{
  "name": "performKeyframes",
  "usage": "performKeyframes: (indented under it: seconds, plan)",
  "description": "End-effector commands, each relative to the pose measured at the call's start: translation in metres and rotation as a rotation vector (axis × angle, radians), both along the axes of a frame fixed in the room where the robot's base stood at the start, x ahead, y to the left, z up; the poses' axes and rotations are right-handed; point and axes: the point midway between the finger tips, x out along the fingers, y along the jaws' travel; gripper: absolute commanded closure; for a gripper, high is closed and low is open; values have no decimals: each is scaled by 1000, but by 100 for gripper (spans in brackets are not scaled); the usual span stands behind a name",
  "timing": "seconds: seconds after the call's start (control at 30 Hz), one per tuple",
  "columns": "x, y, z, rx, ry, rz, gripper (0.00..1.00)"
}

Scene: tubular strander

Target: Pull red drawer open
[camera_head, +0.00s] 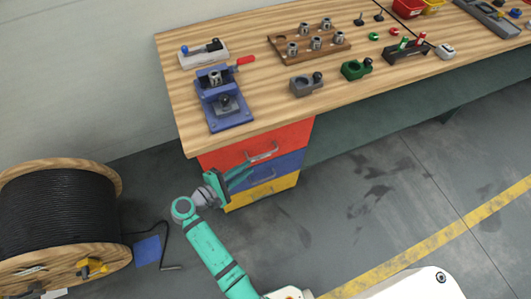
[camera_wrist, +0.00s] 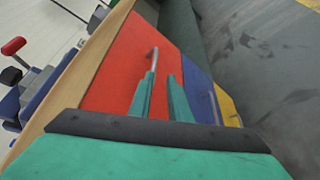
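The red drawer (camera_head: 285,137) is the top one of the stack under the workbench, and its front looks flush with the drawers below. Its grey bar handle (camera_head: 262,152) is on the front. The wrist view shows the red drawer (camera_wrist: 118,65) filling the middle, with the handle (camera_wrist: 153,58) just beyond the left fingertip. My gripper (camera_head: 249,171) is in front of the drawers, to the lower left of the handle. In the wrist view my gripper (camera_wrist: 161,76) has its teal fingers apart with nothing visible between them. Whether a finger touches the handle is unclear.
A blue drawer (camera_head: 285,164) and a yellow drawer (camera_head: 283,184) lie below. The wooden workbench (camera_head: 185,125) overhangs them, bearing a blue fixture (camera_head: 228,115) near its edge. A black cable reel (camera_head: 65,213) stands at left. The floor right of the drawers is clear.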

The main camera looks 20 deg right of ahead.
Motion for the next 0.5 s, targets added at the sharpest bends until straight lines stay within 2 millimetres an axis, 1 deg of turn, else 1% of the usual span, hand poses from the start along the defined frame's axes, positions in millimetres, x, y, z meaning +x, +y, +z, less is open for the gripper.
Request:
performKeyframes:
  seconds: [0.03, 0.1, 0.27, 0.37, 0.5]
  plan:
    - [3, 0, 6, -14, 0, -12, 83]
    - [5, -1, 10, -29, 1, -23, 83]
    - [9, -11, 10, -36, 2, -31, 83]
    - [13, -24, 7, -35, 1, -32, 83]
    - [23, -47, 1, -34, 2, -31, 83]
